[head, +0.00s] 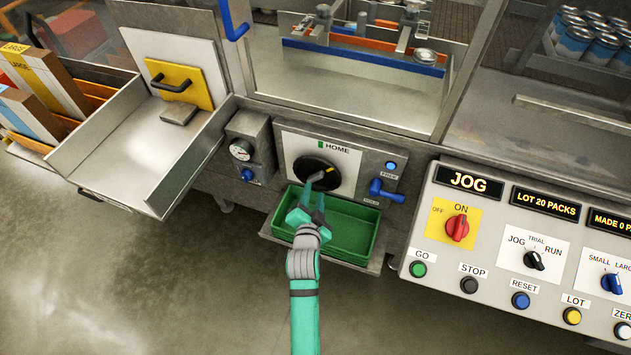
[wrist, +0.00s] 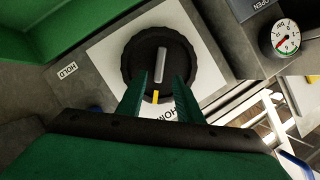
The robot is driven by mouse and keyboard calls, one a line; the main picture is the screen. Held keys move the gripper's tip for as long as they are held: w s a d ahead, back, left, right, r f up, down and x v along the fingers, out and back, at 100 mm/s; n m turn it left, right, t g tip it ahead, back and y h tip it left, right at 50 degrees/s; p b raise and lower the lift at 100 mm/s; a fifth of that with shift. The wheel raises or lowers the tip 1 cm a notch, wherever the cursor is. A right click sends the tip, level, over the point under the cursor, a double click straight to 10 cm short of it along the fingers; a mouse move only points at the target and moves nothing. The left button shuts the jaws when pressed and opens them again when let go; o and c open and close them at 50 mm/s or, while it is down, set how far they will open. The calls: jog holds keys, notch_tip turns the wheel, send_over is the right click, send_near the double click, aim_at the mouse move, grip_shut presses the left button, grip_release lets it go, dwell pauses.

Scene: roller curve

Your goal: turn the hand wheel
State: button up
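The hand wheel (head: 313,166) is a black ribbed disc on a white plate marked HOME. In the wrist view the wheel (wrist: 135,55) fills the upper middle, with a raised grey bar across its face and a yellow mark at its rim on the HOME side. My teal gripper (head: 313,187) is in front of the wheel and hides its lower part in the head view. In the wrist view the fingers of my gripper (wrist: 161,76) are apart, one on each side of the grey bar's near end. I cannot tell whether they touch the wheel.
A green bin (head: 350,231) sits below the wheel. A blue valve handle (head: 387,190) is just right of it, and a gauge box (head: 247,150) is left. The JOG control panel (head: 520,250) stands at the right. The floor at lower left is clear.

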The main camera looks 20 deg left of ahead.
aim_at(316, 180)
jog(key=x, duration=0.7)
grip_shut()
